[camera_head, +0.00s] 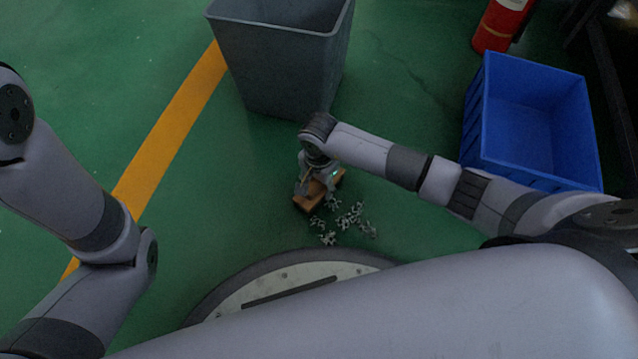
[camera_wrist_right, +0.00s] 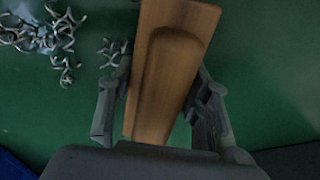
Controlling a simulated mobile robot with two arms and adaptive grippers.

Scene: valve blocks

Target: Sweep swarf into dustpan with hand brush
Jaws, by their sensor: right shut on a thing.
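My right gripper (camera_head: 318,182) is shut on the wooden-backed hand brush (camera_head: 306,203), low over the green floor. In the right wrist view the brown brush block (camera_wrist_right: 172,75) sits between the two fingers of the gripper (camera_wrist_right: 163,85); its bristles are hidden. Curly grey metal swarf (camera_head: 352,215) lies on the floor just right of and below the brush. In the right wrist view the swarf (camera_wrist_right: 45,35) is at the upper left, with one piece close to the left finger. I cannot make out a dustpan in either view. My left gripper is out of view; only left arm links show.
A grey open bin (camera_head: 283,70) stands just beyond the right gripper. A blue crate (camera_head: 530,165) stands to the right, with a red cylinder (camera_head: 500,25) behind it. A yellow floor line (camera_head: 165,140) runs at the left. The floor between line and brush is clear.

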